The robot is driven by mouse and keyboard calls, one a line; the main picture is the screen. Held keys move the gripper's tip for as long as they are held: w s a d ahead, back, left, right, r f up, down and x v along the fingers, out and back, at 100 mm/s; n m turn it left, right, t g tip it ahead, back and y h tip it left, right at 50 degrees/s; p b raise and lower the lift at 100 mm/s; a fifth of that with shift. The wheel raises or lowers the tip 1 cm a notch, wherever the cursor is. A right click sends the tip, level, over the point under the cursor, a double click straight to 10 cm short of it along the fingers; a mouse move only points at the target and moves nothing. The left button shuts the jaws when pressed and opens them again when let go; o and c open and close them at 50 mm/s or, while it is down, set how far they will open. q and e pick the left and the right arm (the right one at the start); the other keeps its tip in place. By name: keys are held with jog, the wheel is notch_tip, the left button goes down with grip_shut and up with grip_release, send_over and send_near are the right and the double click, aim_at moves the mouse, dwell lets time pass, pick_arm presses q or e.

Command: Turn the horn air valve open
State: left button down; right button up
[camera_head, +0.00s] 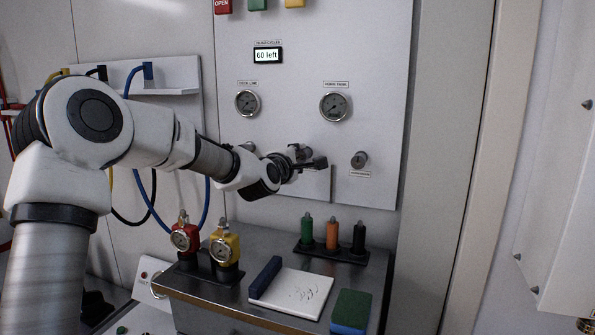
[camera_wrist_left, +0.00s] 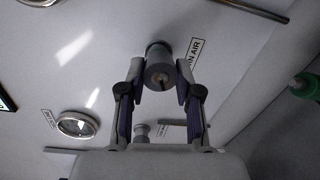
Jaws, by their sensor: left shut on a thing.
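The horn air valve (camera_wrist_left: 160,74) is a round grey knob on a dark collar, with a slot in its face and a label ending in "N AIR" beside it in the wrist view. My left gripper (camera_wrist_left: 162,84) is shut on it, one finger on each side. In the head view my left gripper (camera_head: 312,161) is at the lower middle of the white panel (camera_head: 385,60) and hides this valve. I cannot tell how far the knob is turned. My right gripper is in neither view.
Gauges (camera_head: 247,103) (camera_head: 335,106) and a "60 left" display (camera_head: 267,56) are above. Another knob (camera_head: 359,159) is to the right.

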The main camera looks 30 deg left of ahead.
pick_arm(q)
jog(key=n+b, duration=0.3)
jog(key=b, duration=0.2)
jog(key=n+b, duration=0.4)
jog(key=b, duration=0.1)
jog(key=n+b, duration=0.4)
jog(key=b, duration=0.1)
jog(key=shift+w+d+f+t, duration=0.1)
jog(key=shift+f+t, duration=0.15)
jog(key=shift+t, duration=0.15)
jog(key=shift+r+n+b, duration=0.15)
jog(key=shift+n+b, duration=0.8)
jog(key=shift+n, duration=0.25)
jog(key=shift+r+n+b, duration=0.1)
jog(key=shift+n+b, duration=0.3)
jog(key=shift+n, duration=0.1)
jog(key=shift+r, duration=0.1)
jog(key=c, duration=0.8)
grip_release()
jog(key=shift+w+d, duration=0.1)
jog(key=shift+f, duration=0.2)
